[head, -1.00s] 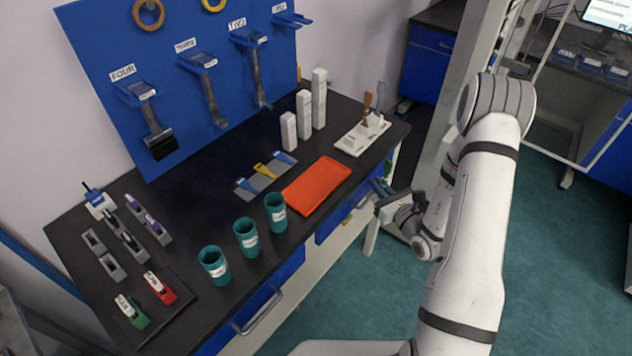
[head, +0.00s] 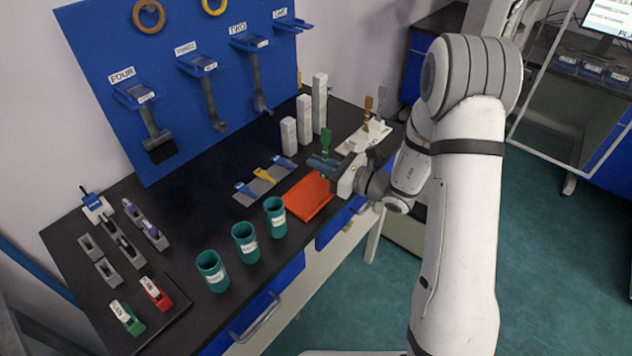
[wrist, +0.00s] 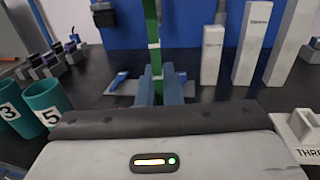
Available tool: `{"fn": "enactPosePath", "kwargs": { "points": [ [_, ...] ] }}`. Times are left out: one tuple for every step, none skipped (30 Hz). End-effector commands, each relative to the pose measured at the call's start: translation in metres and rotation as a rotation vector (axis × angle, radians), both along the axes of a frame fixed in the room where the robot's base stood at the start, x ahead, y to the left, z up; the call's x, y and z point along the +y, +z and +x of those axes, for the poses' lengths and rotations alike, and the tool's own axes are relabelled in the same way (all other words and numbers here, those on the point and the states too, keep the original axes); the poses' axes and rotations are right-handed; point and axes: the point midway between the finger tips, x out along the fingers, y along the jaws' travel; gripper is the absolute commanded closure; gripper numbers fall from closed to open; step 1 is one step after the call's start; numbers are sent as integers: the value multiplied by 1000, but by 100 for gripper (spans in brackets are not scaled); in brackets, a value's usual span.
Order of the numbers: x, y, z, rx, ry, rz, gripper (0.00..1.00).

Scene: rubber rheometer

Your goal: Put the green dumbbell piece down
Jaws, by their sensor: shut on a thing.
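My gripper (head: 322,163) is shut on the green dumbbell piece (head: 326,140). It holds the piece upright above the far part of the red-orange tray (head: 303,203). In the wrist view, the green piece (wrist: 152,30) stands upright between the blue fingers (wrist: 159,88), its top cut off by the picture edge. I cannot tell how far its lower end is above the surface. A white stand (head: 350,145) lies behind my gripper to the right, with brown upright pieces (head: 367,104) on it. My gripper and arm hide part of the tray.
White blocks (head: 304,118) of differing heights stand just behind my gripper. A grey holder with blue and yellow items (head: 263,176) lies to the left. Teal cups (head: 245,240) line the front edge. A blue tool board (head: 180,90) rises at the back.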

Motion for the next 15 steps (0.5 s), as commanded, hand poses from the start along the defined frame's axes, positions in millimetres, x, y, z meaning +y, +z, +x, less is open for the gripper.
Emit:
{"fn": "enactPosePath", "kwargs": {
  "points": [
    [0, -8, 0, 4, -1, 0, 100],
    [0, -11, 0, 3, -1, 1, 100],
    [0, -14, 0, 2, -1, 0, 100],
    [0, -16, 0, 1, -1, 0, 100],
    [-1, -18, 0, 1, -2, 0, 100],
    [-1, -21, 0, 1, -2, 0, 100],
    [-1, -24, 0, 2, -2, 1, 100],
    [-1, -28, 0, 2, -2, 0, 100],
    [-1, -34, 0, 2, -2, 0, 100],
    [-1, -39, 0, 3, -2, 1, 100],
    [-1, -43, 0, 3, -2, 1, 100],
    [-1, -48, 0, 2, -3, 0, 100],
    [-1, -51, 0, 2, -3, 0, 100],
    [-1, -54, 0, 2, -3, 0, 100],
    [-1, -57, 0, 1, -3, 0, 100]
  ]
}}
